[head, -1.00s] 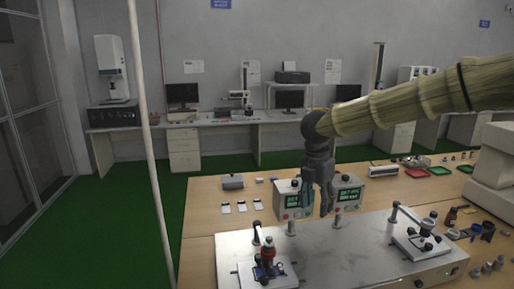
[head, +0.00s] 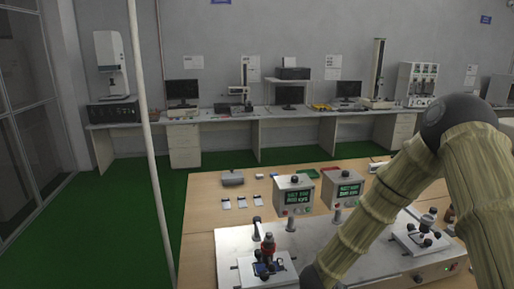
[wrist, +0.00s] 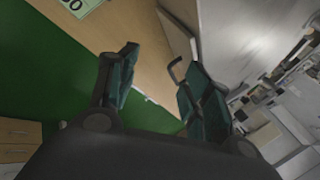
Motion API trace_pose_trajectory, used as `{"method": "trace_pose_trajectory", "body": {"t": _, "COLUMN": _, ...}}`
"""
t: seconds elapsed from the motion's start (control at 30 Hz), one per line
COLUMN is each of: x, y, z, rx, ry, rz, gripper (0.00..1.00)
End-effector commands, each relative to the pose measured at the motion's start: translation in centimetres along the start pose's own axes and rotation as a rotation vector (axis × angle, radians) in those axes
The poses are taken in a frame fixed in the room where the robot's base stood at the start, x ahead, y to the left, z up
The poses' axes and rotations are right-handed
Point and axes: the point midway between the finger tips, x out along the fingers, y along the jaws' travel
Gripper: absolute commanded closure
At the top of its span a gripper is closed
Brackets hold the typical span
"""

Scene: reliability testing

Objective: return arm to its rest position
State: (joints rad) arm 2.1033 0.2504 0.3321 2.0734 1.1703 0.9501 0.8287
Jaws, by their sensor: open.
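In the wrist view my gripper (wrist: 158,98) is open, with its two dark green-padded fingers apart and nothing between them. In the head view the fingers are out of sight. My arm in its tan ribbed cover bends at a dark round joint on the right and runs down toward the bottom centre, where a dark wrist part shows at the lower edge.
A wooden table (head: 200,215) carries a metal plate (head: 340,235) with two fixtures, one at the left (head: 267,265) and one at the right (head: 420,238). Two display boxes (head: 294,196) (head: 342,190) stand behind it. A thin pole (head: 153,170) rises at the left.

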Motion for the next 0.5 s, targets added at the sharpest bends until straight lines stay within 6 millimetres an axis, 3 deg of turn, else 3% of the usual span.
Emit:
{"method": "trace_pose_trajectory", "body": {"t": 0.03, "x": 1.1, "y": 2.3, "z": -0.6, "rx": -0.131, "ry": -0.019, "rz": 0.000, "gripper": 0.51}}
{"method": "trace_pose_trajectory", "body": {"t": 0.23, "x": 3.7, "y": 10.8, "z": -2.7, "rx": -0.655, "ry": -0.132, "rz": 0.004, "gripper": 0.51}}
{"method": "trace_pose_trajectory", "body": {"t": 0.5, "x": 4.1, "y": 23.3, "z": -7.4, "rx": -1.334, "ry": -0.351, "rz": 0.048, "gripper": 0.51}}
